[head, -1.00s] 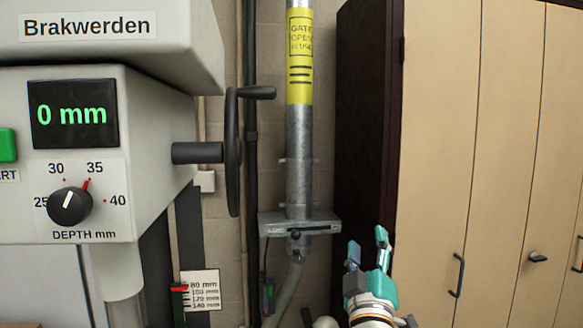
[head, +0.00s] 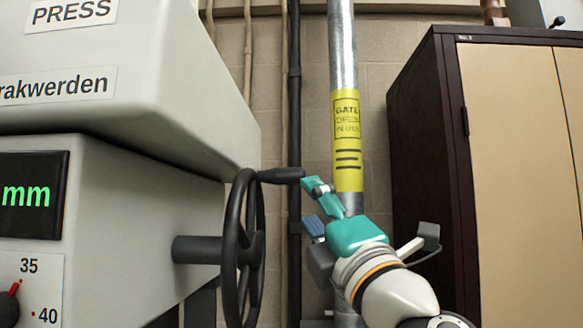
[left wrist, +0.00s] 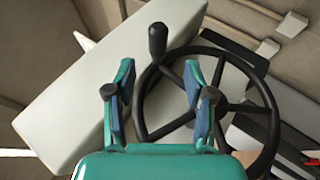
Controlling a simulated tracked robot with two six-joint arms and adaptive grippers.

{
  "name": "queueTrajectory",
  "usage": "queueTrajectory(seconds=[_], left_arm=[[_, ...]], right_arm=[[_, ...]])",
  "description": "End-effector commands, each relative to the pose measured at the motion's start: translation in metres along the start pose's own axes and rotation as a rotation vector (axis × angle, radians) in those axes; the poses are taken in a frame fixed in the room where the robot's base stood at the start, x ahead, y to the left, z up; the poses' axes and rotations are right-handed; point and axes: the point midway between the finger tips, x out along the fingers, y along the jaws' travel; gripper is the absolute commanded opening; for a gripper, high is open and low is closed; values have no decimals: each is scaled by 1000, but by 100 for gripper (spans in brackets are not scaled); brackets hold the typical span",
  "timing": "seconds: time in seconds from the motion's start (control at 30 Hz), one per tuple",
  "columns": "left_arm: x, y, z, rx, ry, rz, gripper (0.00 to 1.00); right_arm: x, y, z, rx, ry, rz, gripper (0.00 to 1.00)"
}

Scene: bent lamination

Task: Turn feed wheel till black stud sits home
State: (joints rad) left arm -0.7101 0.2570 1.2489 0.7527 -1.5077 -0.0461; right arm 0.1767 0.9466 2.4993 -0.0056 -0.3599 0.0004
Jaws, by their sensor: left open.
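The feed wheel (head: 243,250) is a black spoked handwheel on a shaft from the press's right side. Its black handle (head: 281,175) sticks out to the right from the top of the rim. My left gripper (head: 308,207), teal with blue pads, is open just right of the wheel, slightly below the handle tip. In the left wrist view the wheel (left wrist: 271,105) fills the middle, and the handle (left wrist: 157,42) appears beyond the gap between the open fingers (left wrist: 160,80). Nothing is between the pads. I cannot make out the black stud. My right gripper is not in view.
The pale grey press (head: 110,200) fills the left, with a display (head: 30,195) reading "mm" and a depth dial cut off at the edge. Behind my gripper stands a metal pipe (head: 343,60) with a yellow label. A dark-sided cabinet (head: 425,150) stands at right.

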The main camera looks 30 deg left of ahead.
Motion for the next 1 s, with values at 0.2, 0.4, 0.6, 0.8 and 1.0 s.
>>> queueTrajectory(seconds=[0.2,0.4,0.6,0.8,1.0], left_arm=[[53,4,-2,4,7,1,54],[87,3,-2,4,5,1,54],[102,1,-2,3,4,1,54],[105,0,-2,3,2,1,54],[105,0,-2,3,3,2,42]], right_arm=[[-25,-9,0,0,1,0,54],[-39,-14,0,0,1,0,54],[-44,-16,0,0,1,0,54],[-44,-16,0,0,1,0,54],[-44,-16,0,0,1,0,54]])
